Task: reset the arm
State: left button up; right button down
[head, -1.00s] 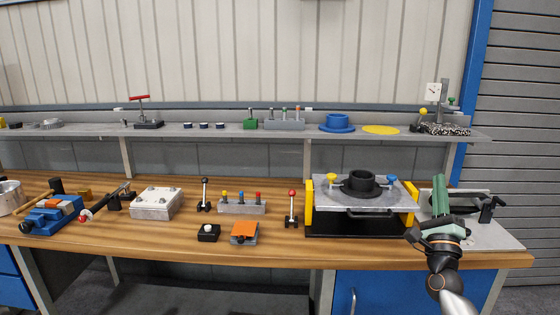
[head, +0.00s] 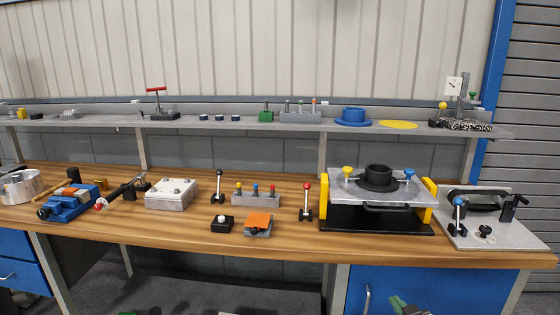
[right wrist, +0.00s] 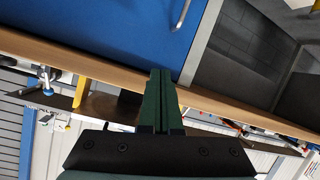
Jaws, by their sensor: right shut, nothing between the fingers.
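My right gripper (head: 408,307) shows only in part at the bottom edge of the head view, low in front of the bench's blue cabinet. In the right wrist view its green fingers (right wrist: 161,90) are together, with nothing between them. The wooden bench top (head: 290,240) is above and behind it in the head view, and the gripper is apart from it.
The clutch fixture (head: 430,213) with yellow sides stands at the bench's right. Beside it is a grey plate (head: 497,232) with a blue-knobbed lever. The blue cabinet (head: 435,283) has a handle. Levers, a white block (head: 170,193) and a blue vise (head: 68,204) stand further left.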

pick_arm(q)
notch_tip(320, 180, down, 8)
jog(key=b, duration=0.7)
pick_arm(e)
jog(key=s+a+f+g+y, duration=0.1)
jog(key=s+a+f+g, duration=0.1)
jog(key=s+a+f, duration=0.6)
jog(key=s+a+f+g+y, duration=0.15)
jog(key=s+f, duration=0.45)
jog(key=s, duration=0.6)
jog(key=s+a+f+g+y, duration=0.1)
jog(key=s+a+f, duration=0.6)
jog(key=s, duration=0.4)
pick_arm(q)
jog(key=s+a+r+y+p, duration=0.1)
jog(key=a+r+p, duration=0.2)
jog(key=r+p, duration=0.7)
jog(key=p, duration=0.3)
jog(key=shift+s+a+n, duration=0.25)
jog(key=shift+s+n, duration=0.15)
pick_arm(e)
jog(key=s+d+r+m, duration=0.1)
jog(key=d+r, duration=0.3)
jog(key=r, duration=0.5)
jog(key=shift+s+d+h, duration=0.2)
jog(key=shift+s+h, duration=0.1)
jog(key=shift+h, duration=0.15)
